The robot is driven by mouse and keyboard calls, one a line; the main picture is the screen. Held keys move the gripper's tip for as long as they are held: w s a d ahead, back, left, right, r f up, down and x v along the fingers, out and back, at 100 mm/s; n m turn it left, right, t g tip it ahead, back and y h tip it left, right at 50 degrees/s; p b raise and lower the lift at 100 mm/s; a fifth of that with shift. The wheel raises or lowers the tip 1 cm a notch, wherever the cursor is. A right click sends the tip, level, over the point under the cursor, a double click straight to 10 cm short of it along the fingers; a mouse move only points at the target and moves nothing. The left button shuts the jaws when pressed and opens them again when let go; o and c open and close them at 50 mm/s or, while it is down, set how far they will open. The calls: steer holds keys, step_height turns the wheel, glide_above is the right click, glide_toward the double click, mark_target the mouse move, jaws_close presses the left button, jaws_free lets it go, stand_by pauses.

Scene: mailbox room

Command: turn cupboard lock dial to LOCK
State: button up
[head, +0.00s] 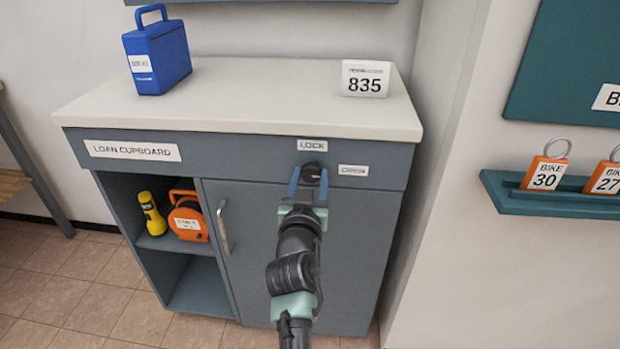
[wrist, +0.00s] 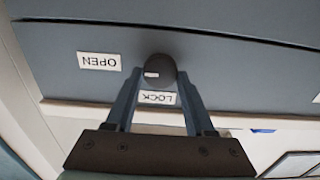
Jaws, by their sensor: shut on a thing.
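The lock dial (wrist: 160,70) is a dark round knob on the grey cupboard front. Its white mark sits on the left side of its face in the wrist view, towards the OPEN label (wrist: 99,61) rather than the LOCK label (wrist: 157,97). The wrist view shows the labels upside down. In the head view the LOCK label (head: 312,145) is above the dial and the OPEN label (head: 353,170) is to its right. My gripper (head: 308,176) is shut on the dial, one blue finger on each side. The dial is mostly hidden in the head view.
The loan cupboard (head: 350,240) has a door handle (head: 224,228) left of my arm. Its open shelves hold a yellow torch (head: 152,213) and an orange case (head: 188,217). A blue box (head: 157,57) and an 835 sign (head: 365,79) stand on top. A wall is close on the right.

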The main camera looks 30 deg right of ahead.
jaws_close()
steer(key=shift+n, duration=0.3)
steer(key=n, duration=0.3)
steer(key=n+p, duration=0.1)
steer(key=n, duration=0.4)
steer(key=shift+w+a, duration=0.1)
steer(key=n+p, duration=0.1)
steer(key=n, duration=0.3)
steer(key=shift+n, duration=0.4)
steer(key=shift+a+f+n+p, duration=0.15)
steer(key=shift+n+p, duration=0.55)
steer(key=shift+n, duration=1.6)
steer(key=shift+f, duration=0.1)
